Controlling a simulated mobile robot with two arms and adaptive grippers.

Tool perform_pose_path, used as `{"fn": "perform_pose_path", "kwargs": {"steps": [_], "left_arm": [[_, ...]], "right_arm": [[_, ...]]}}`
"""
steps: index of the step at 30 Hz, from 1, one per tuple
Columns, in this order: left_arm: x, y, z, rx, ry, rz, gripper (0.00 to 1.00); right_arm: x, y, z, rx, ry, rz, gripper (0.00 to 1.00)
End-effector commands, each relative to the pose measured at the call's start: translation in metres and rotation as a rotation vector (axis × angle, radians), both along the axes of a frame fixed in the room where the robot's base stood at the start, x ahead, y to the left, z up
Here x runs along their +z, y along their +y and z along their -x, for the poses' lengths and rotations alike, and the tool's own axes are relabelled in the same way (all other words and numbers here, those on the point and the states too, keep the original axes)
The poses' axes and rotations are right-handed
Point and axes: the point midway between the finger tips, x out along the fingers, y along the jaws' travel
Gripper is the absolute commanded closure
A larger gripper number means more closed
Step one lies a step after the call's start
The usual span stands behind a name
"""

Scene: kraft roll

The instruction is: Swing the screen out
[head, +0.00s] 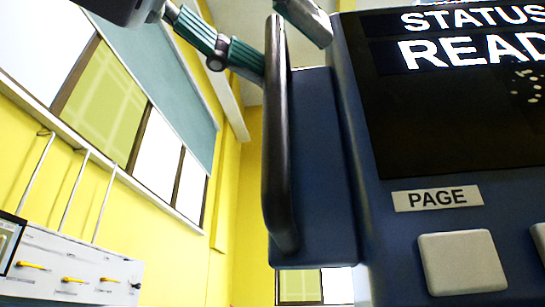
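The screen (450,120) fills the right side of the head view, close up. It is a dark panel in a blue housing, with white text reading "STATUS" and a cut-off "READ". A black upright bar handle (277,150) is fixed to the blue side plate at its left. My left gripper (290,50) comes in from the top left with green and grey fingers. One finger reaches the handle's upper left and its tip is hidden there; the other shows right of the handle's top. Whether they press on the handle is unclear. My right gripper is not in view.
A "PAGE" label (437,198) and pale square buttons (462,262) sit below the display. At left are a yellow wall (130,235), windows with a blue-green blind (165,80), and a white unit with yellow handles (75,268). The space left of the handle looks free.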

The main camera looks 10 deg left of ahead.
Motion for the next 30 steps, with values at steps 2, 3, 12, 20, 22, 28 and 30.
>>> {"fn": "perform_pose_path", "kwargs": {"steps": [2,3,12,20,22,28,30], "left_arm": [[0.0,0.0,-0.001,0.001,0.001,-0.001,0.59],[0.0,0.0,-0.001,0.001,0.001,-0.001,0.59],[0.0,0.02,0.021,0.003,-0.002,0.001,0.59],[0.0,0.056,0.064,0.002,-0.002,0.003,0.59],[0.0,0.064,0.073,0.002,0.0,0.003,0.59],[-0.001,0.077,0.088,0.002,0.001,0.001,0.59],[-0.001,0.079,0.09,0.001,0.001,0.0,0.59]], "right_arm": [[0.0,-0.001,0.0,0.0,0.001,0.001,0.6],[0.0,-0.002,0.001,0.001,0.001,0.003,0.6],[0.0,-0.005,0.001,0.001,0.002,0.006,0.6],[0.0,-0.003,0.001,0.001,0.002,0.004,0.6],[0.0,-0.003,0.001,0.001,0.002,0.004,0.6],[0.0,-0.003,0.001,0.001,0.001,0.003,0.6],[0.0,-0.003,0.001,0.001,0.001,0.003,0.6]]}}
